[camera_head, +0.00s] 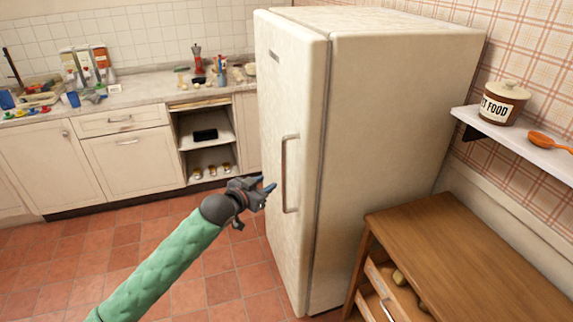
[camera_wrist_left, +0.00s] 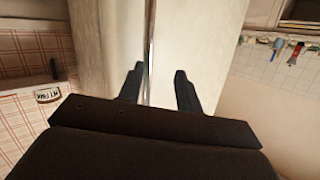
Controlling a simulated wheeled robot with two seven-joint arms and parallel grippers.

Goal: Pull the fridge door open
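The tall cream fridge (camera_head: 385,130) stands right of centre with its door (camera_head: 285,90) shut against the body. My left gripper (camera_head: 265,186) is in front of the door, just left of the handle's lower half. The left wrist view shows its two fingers (camera_wrist_left: 160,72) apart, pointing at the fridge front (camera_wrist_left: 210,40), with nothing clearly held. A thin vertical line runs between the fingers; I cannot tell whether it is handle or door seam. My right gripper is out of view.
A wooden cabinet (camera_head: 455,255) with an open drawer stands right of the fridge. A cluttered counter (camera_head: 145,92) is at the back left. The tiled floor (camera_head: 90,260) is clear.

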